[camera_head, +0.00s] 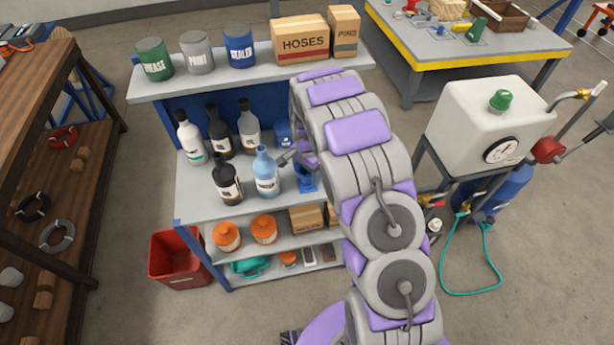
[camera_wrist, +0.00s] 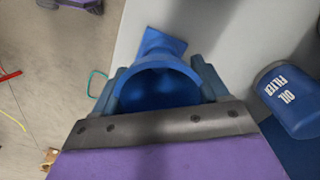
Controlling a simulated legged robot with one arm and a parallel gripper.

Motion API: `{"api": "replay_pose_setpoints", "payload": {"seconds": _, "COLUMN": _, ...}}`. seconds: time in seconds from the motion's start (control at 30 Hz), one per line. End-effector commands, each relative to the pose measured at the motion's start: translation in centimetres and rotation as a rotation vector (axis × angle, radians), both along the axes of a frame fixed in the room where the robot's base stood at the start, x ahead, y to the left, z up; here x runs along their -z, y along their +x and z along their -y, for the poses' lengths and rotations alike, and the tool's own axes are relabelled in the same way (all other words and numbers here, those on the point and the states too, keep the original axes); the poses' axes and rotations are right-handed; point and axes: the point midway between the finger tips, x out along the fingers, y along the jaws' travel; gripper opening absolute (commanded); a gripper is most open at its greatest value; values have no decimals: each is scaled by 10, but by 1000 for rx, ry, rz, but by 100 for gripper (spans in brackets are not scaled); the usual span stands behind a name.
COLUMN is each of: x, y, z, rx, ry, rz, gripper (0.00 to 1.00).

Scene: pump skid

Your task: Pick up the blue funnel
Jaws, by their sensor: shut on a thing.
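The blue funnel (camera_wrist: 162,46) sits between the two fingers of my gripper (camera_wrist: 161,88) in the wrist view. Its round, wide mouth faces the camera, and a flat blue part shows beyond it. My gripper is shut on it, one finger on each side. In the head view the funnel (camera_head: 306,181) shows as a blue shape at the right part of the middle shelf, just under my gripper (camera_head: 300,160) and partly hidden by my arm. I cannot tell whether it touches the shelf.
A blue oil filter (camera_wrist: 290,98) is right of the gripper in the wrist view. The top shelf (camera_head: 262,68) overhangs the back. A white tank (camera_head: 490,122) stands right.

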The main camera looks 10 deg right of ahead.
Motion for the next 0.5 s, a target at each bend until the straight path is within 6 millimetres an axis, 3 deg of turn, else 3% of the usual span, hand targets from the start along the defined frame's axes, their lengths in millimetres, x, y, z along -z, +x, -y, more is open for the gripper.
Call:
{"api": "replay_pose_setpoints", "payload": {"seconds": 0.27, "x": -10, "y": 1, "z": 0, "rx": 0, "ry": -1, "rz": 3, "gripper": 37}}
{"api": "replay_pose_setpoints", "payload": {"seconds": 0.5, "x": -40, "y": 1, "z": 1, "rx": 0, "ry": 0, "rz": 5, "gripper": 37}}
